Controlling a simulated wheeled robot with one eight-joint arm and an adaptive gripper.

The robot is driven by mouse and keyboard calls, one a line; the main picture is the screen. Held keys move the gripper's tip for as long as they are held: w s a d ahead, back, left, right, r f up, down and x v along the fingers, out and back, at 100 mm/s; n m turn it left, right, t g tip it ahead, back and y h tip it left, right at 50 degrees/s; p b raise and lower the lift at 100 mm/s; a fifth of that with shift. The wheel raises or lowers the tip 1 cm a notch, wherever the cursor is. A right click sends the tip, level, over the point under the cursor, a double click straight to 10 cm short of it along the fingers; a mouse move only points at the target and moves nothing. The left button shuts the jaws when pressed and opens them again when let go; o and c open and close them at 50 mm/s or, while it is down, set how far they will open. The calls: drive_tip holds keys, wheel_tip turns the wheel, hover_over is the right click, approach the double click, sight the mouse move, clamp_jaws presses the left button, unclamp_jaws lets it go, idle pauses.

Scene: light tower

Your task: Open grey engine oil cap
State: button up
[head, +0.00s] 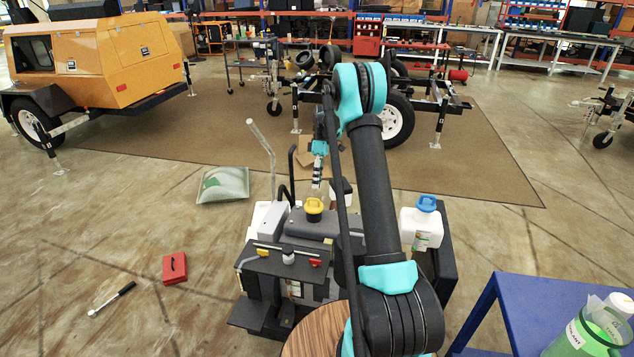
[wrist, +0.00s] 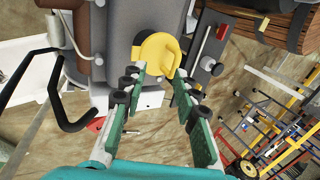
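A grey engine block (head: 312,225) stands below my arm, with a yellow cap (head: 313,206) on its top. In the wrist view the yellow cap (wrist: 157,56) has a raised grip bar and sits on a grey round body (wrist: 108,45). I cannot tell whether this is the named oil cap. A small pale grey cap (head: 288,257) shows at the engine's front. My gripper (head: 317,186) is above the yellow cap, pointing down. In the wrist view my gripper (wrist: 158,77) is open and empty, with the yellow cap beyond and between its fingertips, apparently not touched.
A white jug with a blue cap (head: 427,205) stands right of the engine. A bent grey lever (head: 263,138) rises at its left. A blue table (head: 540,310) with a green bottle (head: 590,335) is at lower right. A red box (head: 174,268) lies on open floor.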

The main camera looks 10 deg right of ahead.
drive_tip(key=v, duration=1.2)
